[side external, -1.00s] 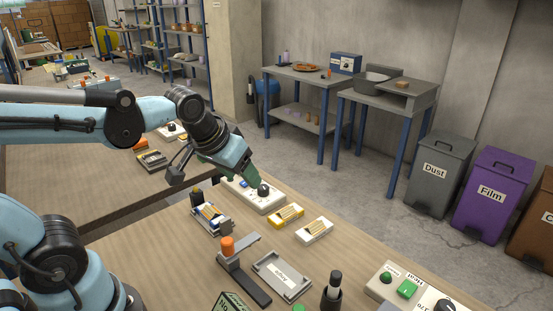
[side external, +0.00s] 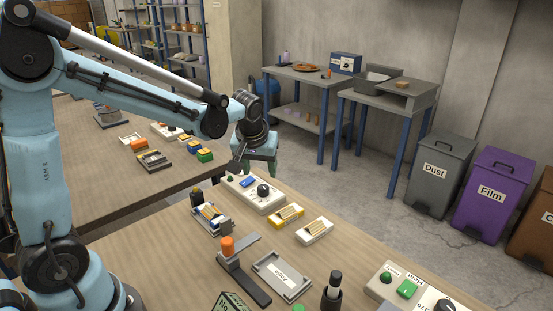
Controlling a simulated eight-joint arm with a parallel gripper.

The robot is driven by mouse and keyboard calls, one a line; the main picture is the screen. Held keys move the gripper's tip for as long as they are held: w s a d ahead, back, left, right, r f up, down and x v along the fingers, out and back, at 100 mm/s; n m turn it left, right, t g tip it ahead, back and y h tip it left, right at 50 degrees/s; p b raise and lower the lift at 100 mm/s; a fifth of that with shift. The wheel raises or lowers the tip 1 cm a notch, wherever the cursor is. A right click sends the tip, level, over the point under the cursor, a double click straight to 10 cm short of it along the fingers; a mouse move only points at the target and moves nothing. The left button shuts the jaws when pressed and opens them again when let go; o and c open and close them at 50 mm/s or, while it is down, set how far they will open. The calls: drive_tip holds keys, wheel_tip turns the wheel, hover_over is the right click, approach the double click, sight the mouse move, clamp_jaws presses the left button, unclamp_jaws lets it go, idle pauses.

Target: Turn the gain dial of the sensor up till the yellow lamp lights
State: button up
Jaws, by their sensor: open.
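A cream control box (side external: 253,197) stands at the back of the near table. It carries a dark dial (side external: 263,191), a blue button (side external: 249,183) and a green lamp (side external: 230,178). A second cream box (side external: 373,286) at the front right has a green lamp, a green button (side external: 407,289) and a dark dial (side external: 444,306) cut by the frame edge. I cannot tell which is the sensor, and no lit yellow lamp shows. My gripper (side external: 261,169) is open, above and behind the first box's dial, apart from it.
Another table (side external: 80,165) with parts lies behind left.

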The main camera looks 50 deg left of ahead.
sight(263, 186)
drive_tip(key=shift+x, duration=3.8)
drive_tip(key=c, duration=1)
